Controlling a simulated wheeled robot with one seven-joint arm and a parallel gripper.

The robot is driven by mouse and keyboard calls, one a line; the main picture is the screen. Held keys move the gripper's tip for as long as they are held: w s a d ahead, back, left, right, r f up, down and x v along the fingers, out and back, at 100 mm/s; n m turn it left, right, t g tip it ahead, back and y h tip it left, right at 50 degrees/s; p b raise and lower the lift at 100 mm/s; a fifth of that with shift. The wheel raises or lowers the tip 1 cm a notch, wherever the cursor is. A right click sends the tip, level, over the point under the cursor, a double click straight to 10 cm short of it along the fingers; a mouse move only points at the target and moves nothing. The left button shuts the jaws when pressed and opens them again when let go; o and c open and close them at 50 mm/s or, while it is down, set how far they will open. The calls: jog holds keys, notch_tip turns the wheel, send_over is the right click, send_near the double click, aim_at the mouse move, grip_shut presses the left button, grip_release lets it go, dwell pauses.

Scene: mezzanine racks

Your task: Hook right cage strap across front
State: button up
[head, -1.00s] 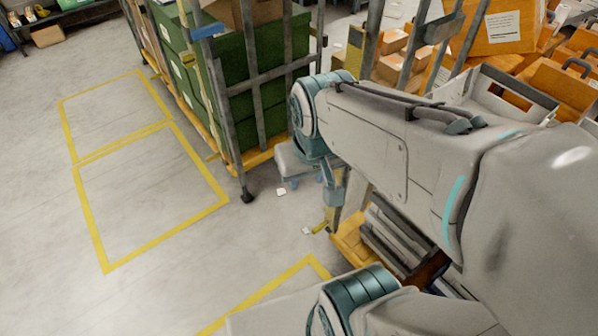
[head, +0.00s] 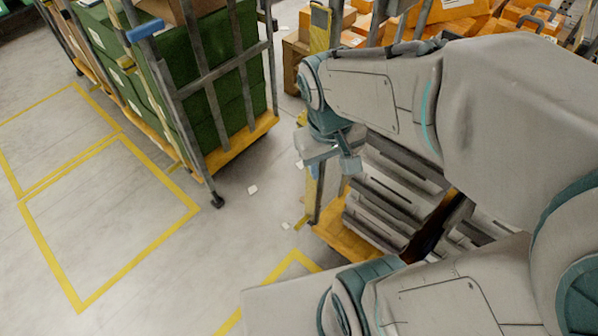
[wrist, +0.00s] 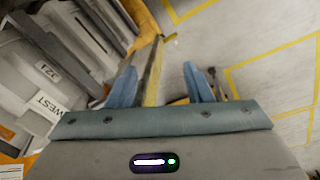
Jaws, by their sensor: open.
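The right cage, loaded with grey totes (head: 400,190), has a yellow base (head: 345,238) and stands partly behind my arm. A yellow strip (wrist: 154,82), which looks like the cage strap, runs along a grey upright at the cage's front corner. In the wrist view it lies between the two blue fingers of my open gripper (wrist: 161,86); I cannot tell if they touch it. In the head view my gripper (head: 328,160) is beside this upright, pointing down. A small yellow end (head: 301,222) shows low by the cage base. The strap's hook is not clear.
Another cage with green crates (head: 215,85) stands to the left, its caster (head: 217,201) on the floor. Orange bins (head: 480,30) and cartons fill the back. Yellow floor lines (head: 135,235) mark open floor at left. Small white scraps (head: 252,189) lie between the cages.

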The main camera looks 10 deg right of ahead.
aim_at(309, 216)
jog(key=w+a+f+n+t+h+b, duration=0.35)
jog(key=f+n+b, duration=0.55)
jog(key=f, duration=1.2)
jog(key=w+a+f+n+t+h+b, duration=0.4)
jog(key=f+n+b, duration=0.45)
jog(key=f, duration=1.25)
jog(key=w+a+f+n+t+h+b, duration=0.3)
jog(key=f+n+h+b, duration=0.45)
jog(key=f, duration=1.35)
jog(key=shift+n+g+y, duration=0.45)
jog(key=shift+n+y, duration=0.05)
jog(key=shift+y, duration=0.2)
jog(key=b+x, duration=0.1)
jog(key=x, duration=0.3)
jog(key=b+x, duration=0.2)
jog(key=x, duration=0.3)
jog(key=b+x, duration=0.1)
jog(key=x, duration=0.3)
jog(key=shift+w+r, duration=0.3)
jog(key=shift+w, duration=0.3)
grip_shut()
jog(key=shift+s+d, duration=0.1)
